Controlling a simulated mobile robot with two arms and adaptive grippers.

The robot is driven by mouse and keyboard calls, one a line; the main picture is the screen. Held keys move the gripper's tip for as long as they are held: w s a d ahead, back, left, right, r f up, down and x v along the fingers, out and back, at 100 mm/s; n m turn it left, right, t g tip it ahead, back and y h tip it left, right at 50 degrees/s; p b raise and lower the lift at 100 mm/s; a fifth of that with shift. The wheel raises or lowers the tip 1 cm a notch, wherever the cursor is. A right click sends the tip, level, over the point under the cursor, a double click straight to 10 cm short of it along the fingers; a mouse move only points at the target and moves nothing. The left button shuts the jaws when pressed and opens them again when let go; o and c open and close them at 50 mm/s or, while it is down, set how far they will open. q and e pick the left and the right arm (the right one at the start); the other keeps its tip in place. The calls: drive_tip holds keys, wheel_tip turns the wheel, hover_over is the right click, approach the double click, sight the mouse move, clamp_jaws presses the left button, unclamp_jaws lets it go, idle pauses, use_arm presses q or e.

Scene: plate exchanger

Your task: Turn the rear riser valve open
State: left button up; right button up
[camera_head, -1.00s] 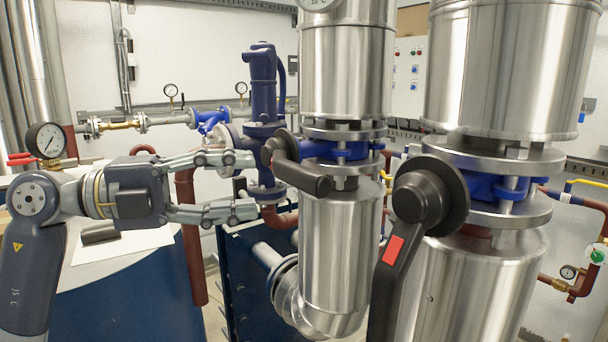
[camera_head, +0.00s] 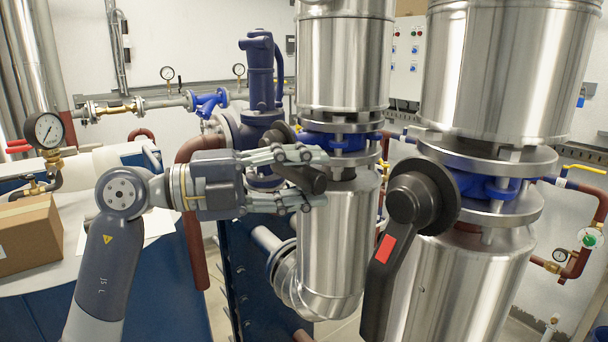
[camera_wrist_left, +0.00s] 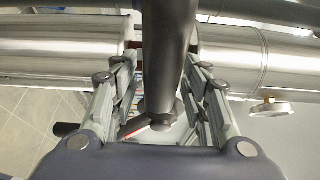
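The rear riser valve is a blue valve body (camera_head: 338,142) between steel flanges on the farther insulated pipe. Its black lever handle (camera_head: 306,178) points right and slightly down in the head view. My left gripper (camera_head: 322,180) is around this handle, one finger above it and one below. In the left wrist view the black handle (camera_wrist_left: 168,45) runs between the two fingers of my left gripper (camera_wrist_left: 163,68), with gaps visible on both sides. The gripper is open. The fingers partly hide the handle in the head view. My right gripper is not in view.
A nearer pipe carries another blue valve (camera_head: 480,182) with a black lever (camera_head: 395,240) bearing a red label, hanging downward. A red-brown pipe (camera_head: 192,235) runs below my left arm. A cardboard box (camera_head: 28,235) stands at the left. A gauge (camera_head: 45,130) is behind it.

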use_arm(q)
clamp_jaws()
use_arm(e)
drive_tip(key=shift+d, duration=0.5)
use_arm(q)
drive_tip(key=shift+f, duration=0.1)
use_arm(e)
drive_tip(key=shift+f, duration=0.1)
